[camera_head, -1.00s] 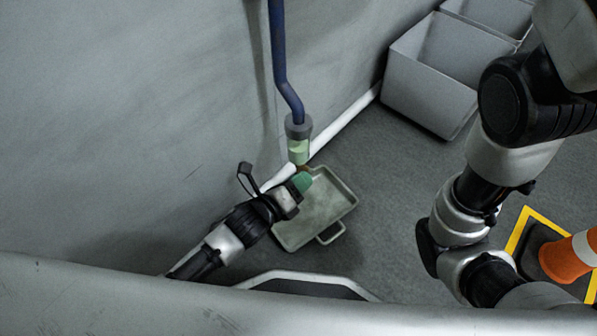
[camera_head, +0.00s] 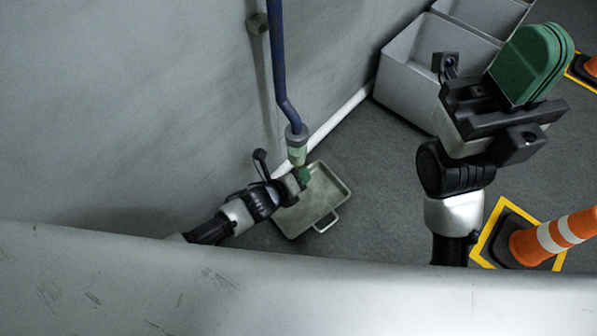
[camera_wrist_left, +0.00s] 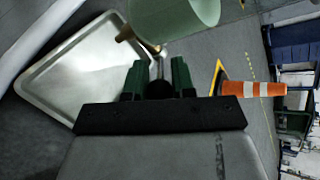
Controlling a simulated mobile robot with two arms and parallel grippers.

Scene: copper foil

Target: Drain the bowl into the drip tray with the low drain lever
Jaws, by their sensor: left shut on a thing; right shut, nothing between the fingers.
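The clear greenish bowl (camera_head: 297,155) hangs under a grey collar at the end of the blue pipe (camera_head: 280,70). It also shows at the top of the left wrist view (camera_wrist_left: 175,15). A brass drain lever (camera_wrist_left: 126,34) comes off its underside, and a dark round knob (camera_wrist_left: 159,89) sits between my left fingers. My left gripper (camera_head: 303,176) is shut on this lever end, just below the bowl. The grey drip tray (camera_head: 328,195) lies on the floor below, partly hidden by my left gripper. My right gripper (camera_head: 535,60) is raised at the right, shut and empty.
Grey bins (camera_head: 405,70) stand against the wall at the back right. An orange and white cone (camera_head: 555,238) stands on the floor at the right. The wall is close on the left. Open floor lies between tray and cone.

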